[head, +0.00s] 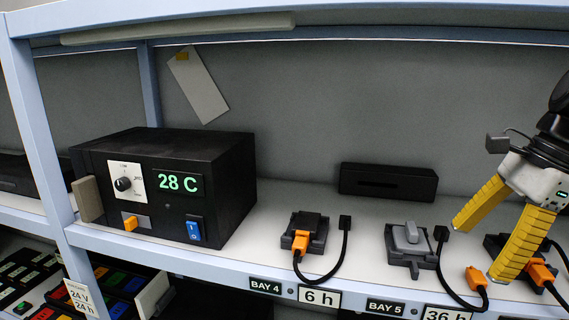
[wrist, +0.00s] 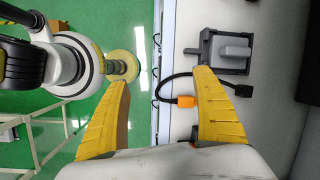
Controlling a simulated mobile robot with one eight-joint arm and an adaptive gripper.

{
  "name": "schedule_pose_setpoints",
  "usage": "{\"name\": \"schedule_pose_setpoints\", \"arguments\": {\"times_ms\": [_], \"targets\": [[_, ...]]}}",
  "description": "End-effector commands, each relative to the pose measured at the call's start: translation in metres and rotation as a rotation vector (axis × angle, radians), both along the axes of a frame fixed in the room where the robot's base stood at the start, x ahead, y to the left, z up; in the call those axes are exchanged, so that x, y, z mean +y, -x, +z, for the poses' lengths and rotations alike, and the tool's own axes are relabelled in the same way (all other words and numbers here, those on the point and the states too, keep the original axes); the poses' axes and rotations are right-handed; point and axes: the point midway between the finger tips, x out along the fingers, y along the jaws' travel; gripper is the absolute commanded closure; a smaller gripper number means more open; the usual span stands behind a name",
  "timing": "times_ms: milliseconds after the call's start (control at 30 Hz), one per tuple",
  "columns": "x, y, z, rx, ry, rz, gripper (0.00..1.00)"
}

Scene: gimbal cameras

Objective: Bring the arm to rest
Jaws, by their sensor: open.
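My gripper (head: 478,252) is at the right of the head view, over the front edge of the shelf. Its two yellow fingers point down and left and stand well apart with nothing between them. In the wrist view my gripper (wrist: 161,77) is also open and empty, with one finger over the green floor and the other over the shelf. The grey docked unit (wrist: 235,48) of bay 5 lies beyond the right finger. A black cable with an orange plug (wrist: 185,101) shows between the fingers, below their level.
A black box with a 28 C display (head: 170,185) stands at the left. The bay 4 dock (head: 305,232) and bay 5 dock (head: 410,245) sit along the shelf. A flat black box (head: 388,182) lies behind. Blue-grey shelf posts (head: 35,120) frame the left side.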

Motion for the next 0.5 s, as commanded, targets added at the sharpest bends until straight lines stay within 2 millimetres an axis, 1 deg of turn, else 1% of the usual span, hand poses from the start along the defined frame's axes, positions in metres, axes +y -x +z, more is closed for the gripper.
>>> {"name": "schedule_pose_setpoints", "arguments": {"times_ms": [33,267,500], "targets": [[0.01,0.0,-0.011,-0.03,0.035,0.068,0.23],[0.048,0.001,-0.067,-0.202,0.242,0.443,0.23],[0.093,0.012,-0.137,-0.411,0.525,0.945,0.23]]}}
